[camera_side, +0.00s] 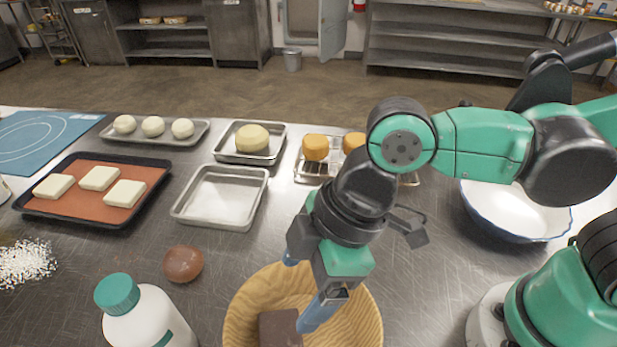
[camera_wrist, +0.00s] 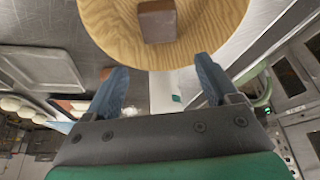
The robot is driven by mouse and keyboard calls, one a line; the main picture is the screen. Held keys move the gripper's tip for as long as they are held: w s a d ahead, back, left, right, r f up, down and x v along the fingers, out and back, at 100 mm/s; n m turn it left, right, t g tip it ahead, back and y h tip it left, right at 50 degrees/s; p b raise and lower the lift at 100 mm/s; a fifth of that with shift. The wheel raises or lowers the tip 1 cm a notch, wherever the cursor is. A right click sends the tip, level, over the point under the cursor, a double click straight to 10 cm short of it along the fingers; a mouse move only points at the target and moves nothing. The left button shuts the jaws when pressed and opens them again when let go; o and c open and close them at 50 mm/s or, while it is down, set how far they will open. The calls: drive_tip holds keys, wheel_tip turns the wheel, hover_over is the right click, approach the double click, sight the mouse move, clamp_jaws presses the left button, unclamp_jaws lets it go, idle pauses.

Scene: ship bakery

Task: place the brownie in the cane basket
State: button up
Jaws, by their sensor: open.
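The brownie (camera_side: 280,328) is a dark brown block lying inside the round, pale woven cane basket (camera_side: 361,318) at the front of the table. In the wrist view the brownie (camera_wrist: 157,22) rests on the bare floor of the basket (camera_wrist: 205,30), apart from my fingers. My gripper (camera_side: 300,290) reaches down over the basket in the side view, with its blue fingers spread near the brownie. In the wrist view my gripper (camera_wrist: 160,85) is open with nothing between the fingertips. The basket's front edge is cut off by the side view.
A white bowl (camera_side: 515,212) is at the right. Trays of dough and pale slabs fill the back left.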

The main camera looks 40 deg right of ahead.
drive_tip(key=w+d+r+m+t+h, duration=0.1)
drive_tip(key=w+d+m+t+h, duration=0.1)
drive_tip(key=d+m, duration=0.4)
drive_tip(key=w+d+r+m+t+h, duration=0.1)
drive_tip(key=w+d+m, duration=0.4)
drive_tip(key=d, duration=1)
drive_tip(key=shift+r+m+t+h, duration=0.15)
drive_tip(key=shift+m+t+h, duration=0.45)
drive_tip(key=shift+m+t, duration=0.6)
